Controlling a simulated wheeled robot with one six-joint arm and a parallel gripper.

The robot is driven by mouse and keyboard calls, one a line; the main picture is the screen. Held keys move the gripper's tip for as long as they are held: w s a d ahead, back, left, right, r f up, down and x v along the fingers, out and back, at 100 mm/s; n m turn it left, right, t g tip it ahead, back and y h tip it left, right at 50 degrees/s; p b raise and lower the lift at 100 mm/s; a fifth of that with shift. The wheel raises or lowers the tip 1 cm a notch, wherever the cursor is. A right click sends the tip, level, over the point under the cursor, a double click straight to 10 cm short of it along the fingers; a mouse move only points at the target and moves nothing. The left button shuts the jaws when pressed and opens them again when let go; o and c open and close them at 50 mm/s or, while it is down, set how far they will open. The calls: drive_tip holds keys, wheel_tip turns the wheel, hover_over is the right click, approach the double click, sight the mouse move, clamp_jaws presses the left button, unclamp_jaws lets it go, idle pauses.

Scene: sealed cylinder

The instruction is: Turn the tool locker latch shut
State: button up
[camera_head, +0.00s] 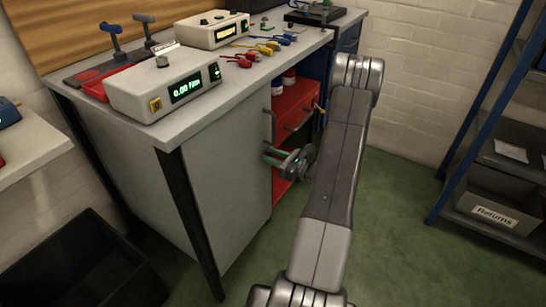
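A red tool locker (293,103) stands under the workbench, partly hidden behind my arm. Dark bar handles show on its front. A small orange piece (318,109) sticks out at its right side, and I cannot tell whether it is the latch. My gripper (269,156) is low in front of the locker, pointing left beside the grey cabinet side. Its fingertips show some green. The view is too small to tell the gap between the fingers or whether they touch anything.
The grey-topped bench (240,95) carries a meter (165,88) reading about 0.00, a second instrument (212,30) and coloured leads. A blue shelf rack with a Returns box (494,211) stands at right. A black bin (80,265) is at lower left. Green floor is clear between.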

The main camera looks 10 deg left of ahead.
drive_tip(key=shift+a, duration=0.1)
clamp_jaws()
drive_tip(key=shift+f+b, duration=0.1)
drive_tip(key=shift+b, duration=0.2)
drive_tip(key=n+b, duration=0.5)
drive_tip(key=n, duration=0.1)
drive_tip(key=n+b, duration=0.5)
drive_tip(key=n, duration=0.1)
drive_tip(key=s+f+n+b, duration=0.1)
drive_tip(key=n+b, duration=0.4)
drive_tip(key=shift+a+n+b, duration=0.2)
drive_tip(key=shift+n+b, duration=0.15)
drive_tip(key=shift+n, duration=0.05)
idle(0.4)
